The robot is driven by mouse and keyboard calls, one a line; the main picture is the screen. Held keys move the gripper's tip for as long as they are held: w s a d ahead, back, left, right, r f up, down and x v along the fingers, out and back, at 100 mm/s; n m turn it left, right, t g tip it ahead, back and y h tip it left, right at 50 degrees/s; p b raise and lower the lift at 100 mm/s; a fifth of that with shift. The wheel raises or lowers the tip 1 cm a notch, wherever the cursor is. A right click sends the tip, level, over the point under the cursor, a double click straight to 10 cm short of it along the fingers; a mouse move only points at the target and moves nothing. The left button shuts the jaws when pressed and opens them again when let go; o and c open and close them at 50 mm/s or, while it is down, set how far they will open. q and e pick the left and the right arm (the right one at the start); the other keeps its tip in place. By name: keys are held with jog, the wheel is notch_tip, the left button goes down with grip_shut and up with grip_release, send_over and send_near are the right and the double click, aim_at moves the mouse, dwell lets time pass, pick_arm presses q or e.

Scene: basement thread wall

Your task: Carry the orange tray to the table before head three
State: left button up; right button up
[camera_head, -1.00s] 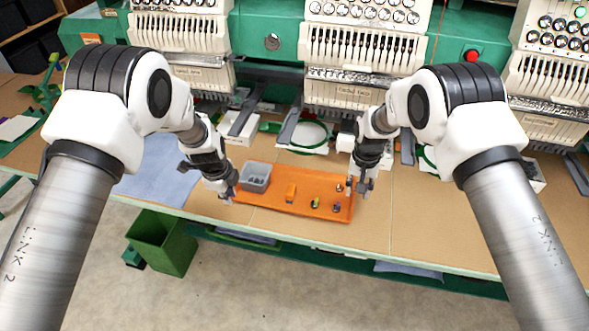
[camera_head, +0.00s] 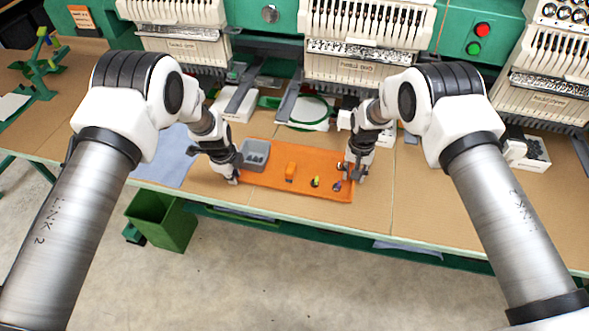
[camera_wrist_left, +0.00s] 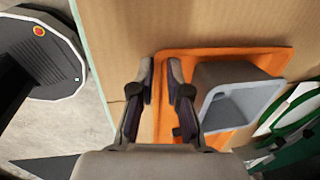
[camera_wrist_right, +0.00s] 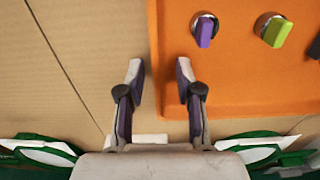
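The orange tray (camera_head: 262,181) lies flat on the tan table before the middle embroidery head. My left gripper (camera_head: 235,179) is at the tray's left edge. In the left wrist view its fingertips (camera_wrist_left: 161,75) stand a narrow gap apart, with the orange rim between them. My right gripper (camera_head: 355,176) is at the right edge. In the right wrist view its fingertips (camera_wrist_right: 159,72) are apart, one on each side of the edge.
Embroidery heads (camera_head: 355,45) on a green machine line the table's back. Green hoops (camera_head: 306,110) lie behind the tray. A blue cloth (camera_head: 168,158) lies left of it. Bare tabletop (camera_head: 450,190) extends right. A green bin (camera_head: 163,220) stands on the floor in front.

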pick_arm(q)
jog(key=shift+f, duration=0.4)
pick_arm(e)
jog(key=shift+s+f, duration=0.1)
jog(key=shift+f, duration=0.3)
pick_arm(q)
jog(key=shift+w+f, duration=0.1)
jog(key=shift+w, duration=0.05)
pick_arm(e)
jog(key=shift+f, duration=0.1)
pick_arm(q)
jog(key=shift+c, duration=1.4)
pick_arm(e)
jog(key=shift+c, duration=1.4)
pick_arm(q)
grip_shut()
pick_arm(e)
grip_shut()
